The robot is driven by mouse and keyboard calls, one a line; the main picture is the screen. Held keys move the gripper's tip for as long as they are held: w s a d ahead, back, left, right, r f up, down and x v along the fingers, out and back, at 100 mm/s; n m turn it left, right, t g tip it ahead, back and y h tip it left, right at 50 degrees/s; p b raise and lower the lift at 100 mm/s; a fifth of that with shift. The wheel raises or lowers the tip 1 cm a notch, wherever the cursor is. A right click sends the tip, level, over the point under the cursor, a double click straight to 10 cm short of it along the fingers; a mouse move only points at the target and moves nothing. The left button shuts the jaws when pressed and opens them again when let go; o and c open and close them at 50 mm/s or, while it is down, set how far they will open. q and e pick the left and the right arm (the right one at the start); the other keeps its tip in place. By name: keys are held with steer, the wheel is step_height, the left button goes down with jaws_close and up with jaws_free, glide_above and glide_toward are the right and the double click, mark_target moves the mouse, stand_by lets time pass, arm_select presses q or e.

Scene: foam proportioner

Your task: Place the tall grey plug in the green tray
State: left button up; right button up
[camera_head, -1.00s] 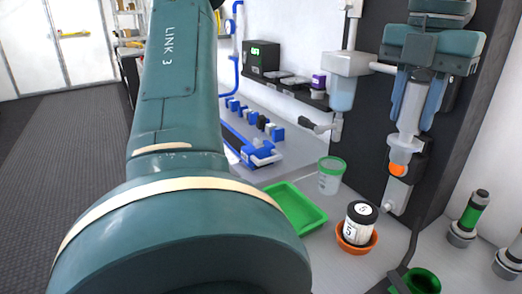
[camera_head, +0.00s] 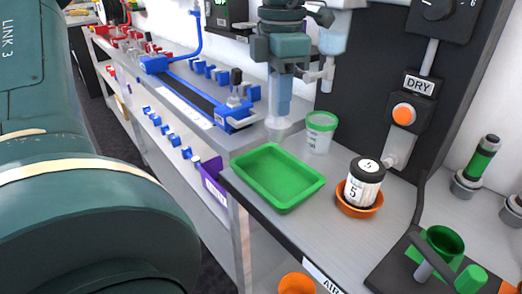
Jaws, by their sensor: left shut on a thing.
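My left gripper (camera_head: 279,104) points down in the upper middle of the head view. It is shut on the tall grey plug (camera_head: 281,127), a light grey piece whose lower end shows below the fingers. Its upper part is mostly hidden by the fingers. The green tray (camera_head: 278,173) is shallow, rectangular and empty on the grey bench. The plug appears just behind the tray's back edge in the picture; I cannot tell its exact height. My right gripper is not in view.
A clear cup with a green rim (camera_head: 320,132) stands behind the tray's right corner. A black-lidded jar (camera_head: 365,182) sits in an orange dish (camera_head: 359,209) to the right. A blue rack (camera_head: 198,92) stands at back left. The bench's front edge runs close to the tray.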

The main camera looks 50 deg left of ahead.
mark_target(277, 140)
arm_select(q)
step_height(277, 140, down, 6)
steer(key=shift+f+b, duration=0.1)
steer(key=shift+b, duration=0.35)
step_height(277, 140, down, 3)
steer(key=shift+f, duration=0.35)
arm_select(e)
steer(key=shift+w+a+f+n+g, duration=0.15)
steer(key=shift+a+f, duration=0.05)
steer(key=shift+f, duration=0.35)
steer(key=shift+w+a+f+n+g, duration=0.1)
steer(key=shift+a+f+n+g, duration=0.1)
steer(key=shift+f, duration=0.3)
arm_select(q)
steer(key=shift+b, duration=0.3)
steer(key=shift+f, duration=0.15)
steer(key=o, duration=1)
steer(key=shift+o, duration=0.2)
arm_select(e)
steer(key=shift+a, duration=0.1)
